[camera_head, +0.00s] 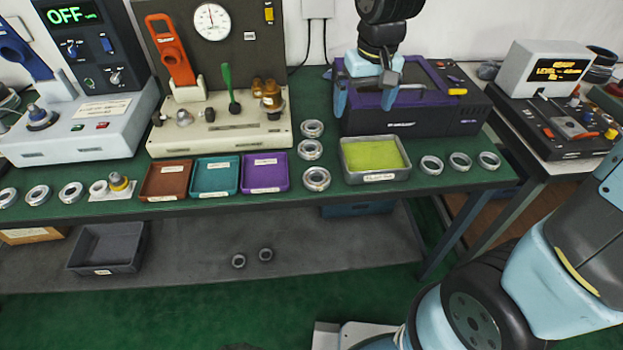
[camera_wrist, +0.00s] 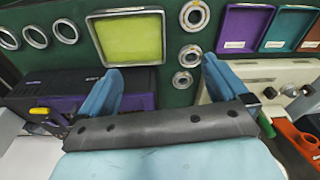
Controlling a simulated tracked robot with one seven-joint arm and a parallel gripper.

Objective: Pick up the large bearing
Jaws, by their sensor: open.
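Several metal bearing rings lie on the green bench. In the column of three between the purple and lime-lined trays, the front ring (camera_head: 317,179) looks largest; it shows at the top of the wrist view (camera_wrist: 194,15). The middle ring (camera_head: 310,149) and back ring (camera_head: 312,128) look smaller. Three thinner rings (camera_head: 460,161) lie right of the lime-lined tray, and more (camera_head: 38,195) lie at far left. No label shows which is the large bearing. My gripper (camera_head: 366,95) is open and empty above the purple-black machine, behind the lime-lined tray; both fingers show in the wrist view (camera_wrist: 162,68).
The lime-lined metal tray (camera_head: 409,174) stands at the bench front. Brown (camera_head: 144,194), teal (camera_head: 194,194) and purple (camera_head: 244,189) trays stand left of the ring column. The purple-black machine (camera_head: 425,120) and the gauge panel (camera_head: 240,55) rise behind. Two dark rings (camera_head: 265,254) lie on the lower shelf.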

